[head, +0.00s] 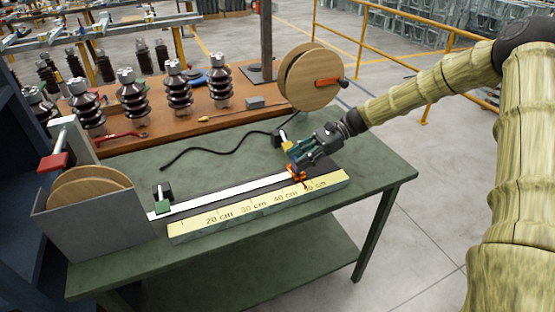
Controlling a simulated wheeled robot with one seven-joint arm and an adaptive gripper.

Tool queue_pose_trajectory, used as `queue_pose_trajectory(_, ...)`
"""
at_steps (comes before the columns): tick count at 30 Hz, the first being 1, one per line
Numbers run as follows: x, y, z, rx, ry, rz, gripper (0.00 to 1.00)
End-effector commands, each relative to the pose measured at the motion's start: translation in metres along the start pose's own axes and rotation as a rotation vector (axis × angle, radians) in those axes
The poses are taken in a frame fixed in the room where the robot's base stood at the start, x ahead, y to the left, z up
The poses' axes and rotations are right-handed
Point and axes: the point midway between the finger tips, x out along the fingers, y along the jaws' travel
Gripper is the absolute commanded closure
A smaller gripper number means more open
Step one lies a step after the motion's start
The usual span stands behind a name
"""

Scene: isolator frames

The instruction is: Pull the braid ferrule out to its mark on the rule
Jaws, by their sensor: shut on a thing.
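The yellow rule (235,214) lies along the front of the green table, with 20 cm to 40 cm legible and a partly hidden last label to the right. The flat pale braid (220,196) runs behind it, from beside the grey spool box to my gripper. My gripper (297,168) is shut on the orange ferrule (298,175) at the braid's right end. The ferrule is beside the rule, to the right of the 40 cm label. The fingers hide part of it, and I cannot tell exactly how it lines up with a mark.
A grey box (95,235) with a wooden spool stands at the left. A green-and-black block (163,199) sits by the braid. A black cable (215,149) lies behind. A wooden reel (305,80) and several insulators (132,95) stand beyond. The table's right front is clear.

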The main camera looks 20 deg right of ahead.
Motion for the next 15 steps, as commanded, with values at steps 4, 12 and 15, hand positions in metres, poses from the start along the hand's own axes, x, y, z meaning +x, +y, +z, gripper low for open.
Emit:
queue_pose_trajectory(4,-0.019,0.000,-0.007,0.000,0.000,-0.002,1.00)
queue_pose_trajectory(12,-0.028,0.000,-0.012,0.000,0.000,-0.001,1.00)
queue_pose_trajectory(15,-0.028,0.000,-0.012,0.000,0.000,0.000,1.00)
